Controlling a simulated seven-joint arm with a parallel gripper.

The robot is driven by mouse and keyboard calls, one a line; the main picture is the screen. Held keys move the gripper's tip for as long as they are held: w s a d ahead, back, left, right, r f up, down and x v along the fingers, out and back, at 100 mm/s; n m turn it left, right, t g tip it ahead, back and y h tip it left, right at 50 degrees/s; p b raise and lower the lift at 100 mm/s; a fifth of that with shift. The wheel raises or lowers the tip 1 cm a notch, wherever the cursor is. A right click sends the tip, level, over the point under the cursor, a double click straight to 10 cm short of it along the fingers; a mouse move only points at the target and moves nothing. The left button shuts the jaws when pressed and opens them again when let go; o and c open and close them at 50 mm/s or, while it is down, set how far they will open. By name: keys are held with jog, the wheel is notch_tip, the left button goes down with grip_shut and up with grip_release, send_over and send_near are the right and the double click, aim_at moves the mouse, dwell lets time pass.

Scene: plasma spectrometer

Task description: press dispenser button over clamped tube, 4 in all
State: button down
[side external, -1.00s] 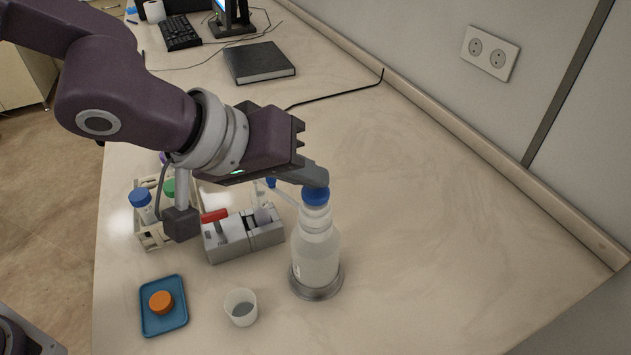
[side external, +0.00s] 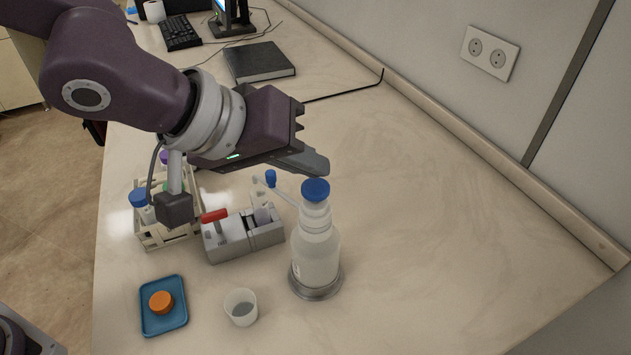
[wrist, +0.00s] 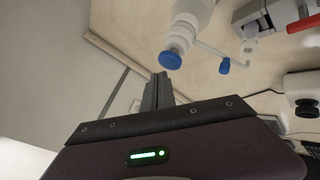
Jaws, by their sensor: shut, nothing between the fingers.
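The dispenser bottle (side external: 316,258) stands upright on a round metal base, with a blue button (side external: 316,190) on top. The button also shows in the wrist view (wrist: 170,60). A thin spout arm runs from its neck to a small blue cap (side external: 271,178) above the clamp block. The grey clamp block (side external: 243,238) has a red lever (side external: 215,215) and holds a tube (side external: 262,214) under the spout. My gripper (side external: 318,165) is shut and empty, just above and behind the blue button, apart from it.
A rack (side external: 150,235) with capped tubes stands left of the clamp. A blue tray (side external: 148,322) with an orange cap (side external: 161,302) and a white cup (side external: 241,307) are in front. The table right of the bottle is clear.

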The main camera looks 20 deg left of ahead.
aim_at(309, 189)
jog(key=shift+r, duration=0.1)
jog(key=shift+r, duration=2.5)
dwell(0.7)
notch_tip(309, 189, up, 4)
jog(key=shift+f, duration=0.1)
dwell(0.3)
jog(key=shift+f, duration=4.45)
jog(key=shift+f, duration=0.4)
